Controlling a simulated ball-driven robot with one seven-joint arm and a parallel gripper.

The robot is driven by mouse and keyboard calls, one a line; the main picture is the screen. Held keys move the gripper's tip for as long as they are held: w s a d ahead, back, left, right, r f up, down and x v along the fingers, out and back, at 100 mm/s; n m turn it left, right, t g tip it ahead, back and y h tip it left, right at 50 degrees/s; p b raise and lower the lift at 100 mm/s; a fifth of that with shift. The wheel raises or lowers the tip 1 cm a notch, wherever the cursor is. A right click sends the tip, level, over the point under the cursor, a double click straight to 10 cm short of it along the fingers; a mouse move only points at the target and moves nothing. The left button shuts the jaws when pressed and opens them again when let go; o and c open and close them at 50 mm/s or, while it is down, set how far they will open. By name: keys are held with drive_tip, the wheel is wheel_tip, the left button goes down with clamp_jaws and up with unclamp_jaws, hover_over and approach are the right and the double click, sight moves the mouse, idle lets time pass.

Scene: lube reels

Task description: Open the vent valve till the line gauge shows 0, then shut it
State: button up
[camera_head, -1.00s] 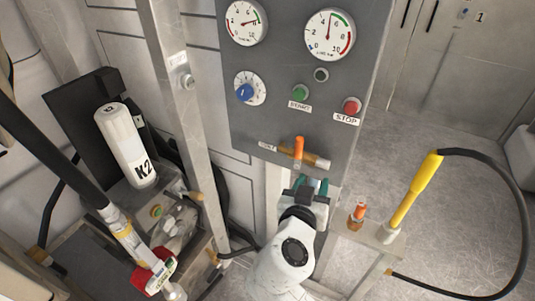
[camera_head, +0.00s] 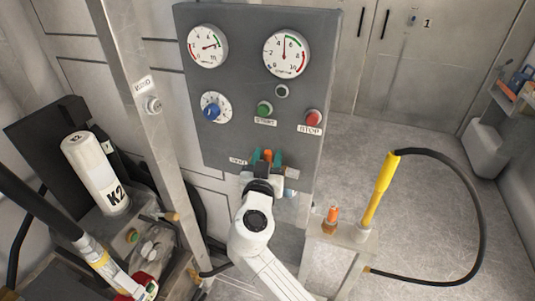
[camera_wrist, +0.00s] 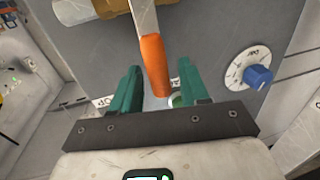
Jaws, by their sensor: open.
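The vent valve's orange lever (camera_head: 267,155) sits low on the grey panel; it also shows in the wrist view (camera_wrist: 154,62). The lever stands crosswise to its brass body (camera_wrist: 90,10). My gripper (camera_head: 264,159) has teal fingers, open on either side of the orange lever, with gaps visible in the wrist view (camera_wrist: 159,85). The gripper hides part of the valve in the head view. Two gauges sit above: the left gauge (camera_head: 208,46) has its needle pointing right, and the right gauge (camera_head: 286,53) has its needle nearly straight up. Their captions are too small to read.
A blue knob (camera_head: 211,112), green START button (camera_head: 264,109) and red STOP button (camera_head: 313,118) are on the panel. A yellow-handled hose tool (camera_head: 378,190) and a small orange-topped fitting (camera_head: 332,215) stand at right. A white K2 canister (camera_head: 96,172) stands at left.

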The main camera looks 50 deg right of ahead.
drive_tip(key=shift+w+d, duration=0.2)
drive_tip(key=shift+d, duration=0.05)
drive_tip(key=shift+c, duration=0.3)
clamp_jaws()
